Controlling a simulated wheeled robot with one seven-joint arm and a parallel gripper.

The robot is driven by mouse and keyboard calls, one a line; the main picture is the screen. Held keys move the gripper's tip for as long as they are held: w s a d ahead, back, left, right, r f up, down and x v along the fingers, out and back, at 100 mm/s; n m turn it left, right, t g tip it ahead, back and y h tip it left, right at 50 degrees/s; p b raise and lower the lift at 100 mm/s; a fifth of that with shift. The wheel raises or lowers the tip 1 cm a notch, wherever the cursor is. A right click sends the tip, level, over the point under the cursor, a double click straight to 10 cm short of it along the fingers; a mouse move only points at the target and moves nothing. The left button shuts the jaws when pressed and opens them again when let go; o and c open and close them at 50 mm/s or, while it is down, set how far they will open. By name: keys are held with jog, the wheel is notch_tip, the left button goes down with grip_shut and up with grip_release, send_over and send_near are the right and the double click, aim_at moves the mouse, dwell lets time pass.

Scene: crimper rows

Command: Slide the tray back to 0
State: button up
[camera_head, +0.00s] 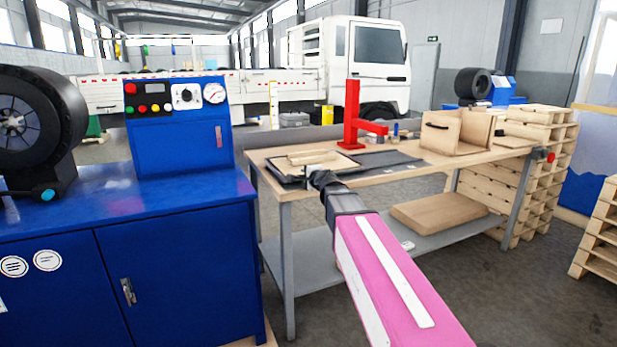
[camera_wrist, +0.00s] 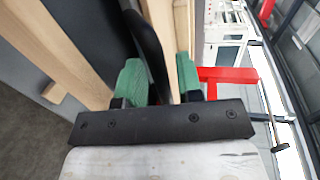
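A flat wooden tray (camera_head: 322,162) lies on the left end of the workbench, partly behind my gripper in the head view. In the wrist view, a pale wooden strip (camera_wrist: 160,20) and a curved black bar (camera_wrist: 146,30), which looks like a handle, run in between my two green fingers. My gripper (camera_wrist: 161,78) is at this handle, with a visible gap between its fingers, so it looks open around the bar. In the head view my gripper (camera_head: 322,180) is at the tray's front edge; its fingertips are too small to read there. No 0 mark can be read.
The workbench (camera_head: 420,172) also carries a dark mat (camera_head: 385,160), a red stand (camera_head: 352,118) behind the tray and a wooden box (camera_head: 455,132) at right. A blue cabinet (camera_head: 175,205) with a control panel stands close at left. A lower shelf (camera_head: 320,268) lies under my arm.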

jog(key=shift+d, duration=0.1)
jog(key=v, duration=1)
jog(key=shift+s, duration=0.4)
jog(key=shift+r, duration=0.15)
jog(key=s+f+n+g, duration=0.4)
jog(key=f+n+g, duration=0.1)
jog(key=f, duration=0.8)
jog(key=s+d+f+n+g+h, duration=0.2)
jog(key=s+d+f+n+g, duration=0.2)
jog(key=s+f, duration=0.4)
jog(key=s+d+f+n+g+h, duration=0.3)
jog(key=s+f, duration=0.5)
jog(key=f, duration=0.5)
jog(key=d+n+g, duration=0.1)
jog(key=n+g, duration=0.1)
jog(key=shift+s+d+f+g+h, duration=0.25)
jog(key=shift+s+f+g+h, duration=0.05)
jog(key=shift+s, duration=0.1)
